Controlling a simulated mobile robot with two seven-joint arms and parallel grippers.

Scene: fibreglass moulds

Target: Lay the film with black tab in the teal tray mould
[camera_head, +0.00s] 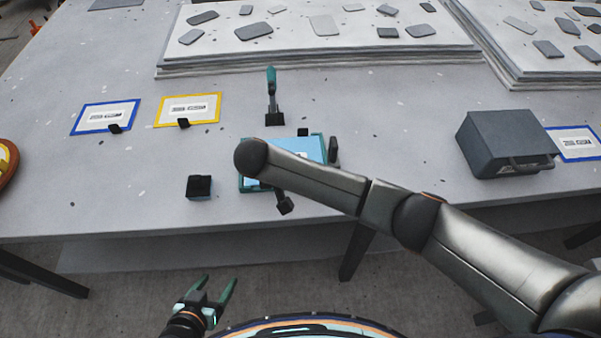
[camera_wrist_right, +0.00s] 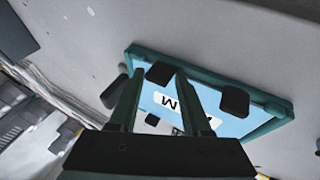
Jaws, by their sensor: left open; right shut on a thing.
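The teal tray mould (camera_head: 242,184) lies on the table, partly hidden under my right arm in the head view. It also shows in the right wrist view (camera_wrist_right: 270,127). A light-blue film (camera_head: 308,148) with a white label is within its rim; I cannot tell whether it lies flat on the bottom. My right gripper (camera_wrist_right: 160,78) is over the tray, its fingers shut on a black tab (camera_wrist_right: 159,72) near the rim. In the head view my arm hides this gripper. My left gripper (camera_head: 219,281) is open and empty, in front of the table edge.
A teal-handled black clamp (camera_head: 271,97) stands behind the tray. A black block (camera_head: 199,187) sits left of it. Blue-bordered (camera_head: 104,116) and yellow-bordered (camera_head: 188,108) sheets lie at left. A grey case (camera_head: 505,143) stands at right. Stacked sheets (camera_head: 320,45) fill the back.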

